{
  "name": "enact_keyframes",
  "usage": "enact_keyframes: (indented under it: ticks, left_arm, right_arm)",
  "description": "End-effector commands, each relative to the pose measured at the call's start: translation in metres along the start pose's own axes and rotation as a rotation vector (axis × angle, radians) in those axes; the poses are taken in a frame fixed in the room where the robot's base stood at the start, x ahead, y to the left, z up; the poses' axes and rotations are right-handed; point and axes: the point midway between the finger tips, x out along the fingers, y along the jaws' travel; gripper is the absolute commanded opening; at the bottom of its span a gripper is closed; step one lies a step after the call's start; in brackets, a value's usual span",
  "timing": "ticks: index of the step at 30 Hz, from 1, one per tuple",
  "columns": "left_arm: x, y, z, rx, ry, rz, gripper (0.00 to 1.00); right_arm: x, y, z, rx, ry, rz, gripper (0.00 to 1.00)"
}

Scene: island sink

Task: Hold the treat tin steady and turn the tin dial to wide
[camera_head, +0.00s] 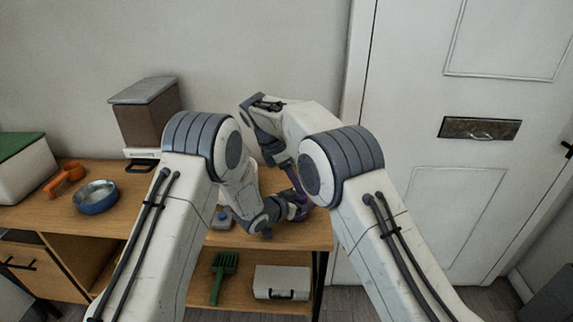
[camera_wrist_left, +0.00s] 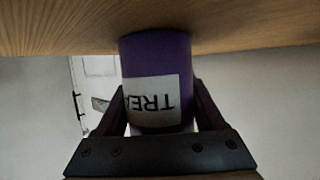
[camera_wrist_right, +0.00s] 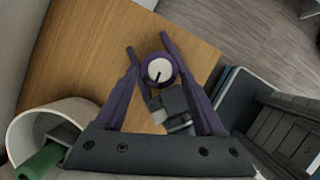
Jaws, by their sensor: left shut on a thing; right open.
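The purple treat tin (camera_wrist_left: 155,55) stands on the wooden top, its white label upside down in the left wrist view. My left gripper (camera_wrist_left: 155,105) is shut around its sides; it also shows in the right wrist view (camera_wrist_right: 168,105). The tin's top carries a round white dial (camera_wrist_right: 160,69) with a dark pointer, aimed toward the bottom of the right wrist view. My right gripper (camera_wrist_right: 147,42) is open above the tin, its fingertips on either side of the dial in that view. In the head view my arms mostly hide the tin, and dial markings are unreadable.
On the wooden top (camera_head: 130,215) are a blue bowl (camera_head: 96,198), an orange object (camera_head: 66,177), a green-lidded white bin (camera_head: 22,170) and a brown container (camera_head: 147,110). A green brush (camera_head: 222,272) and white box (camera_head: 282,283) sit on the shelf below.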

Motion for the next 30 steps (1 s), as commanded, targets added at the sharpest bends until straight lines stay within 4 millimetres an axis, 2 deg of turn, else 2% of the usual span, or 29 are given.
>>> enact_keyframes:
  ticks: [6, 11, 19, 30]
  left_arm:
    - [0.000, 0.000, 0.000, 0.000, 0.001, 0.000, 0.07]
    - [0.000, 0.000, 0.000, 0.000, 0.001, 0.000, 0.07]
    - [0.000, 0.000, -0.001, 0.000, 0.001, 0.000, 0.07]
    - [0.000, 0.000, -0.001, 0.000, 0.001, -0.001, 0.07]
  right_arm:
    - [-0.052, 0.002, -0.001, 0.000, 0.001, 0.007, 0.71]
    - [-0.080, 0.001, -0.001, 0.000, 0.001, 0.005, 0.71]
    - [-0.097, 0.001, -0.001, 0.000, 0.000, 0.002, 0.71]
    - [-0.102, 0.000, 0.000, -0.001, 0.000, 0.001, 0.71]
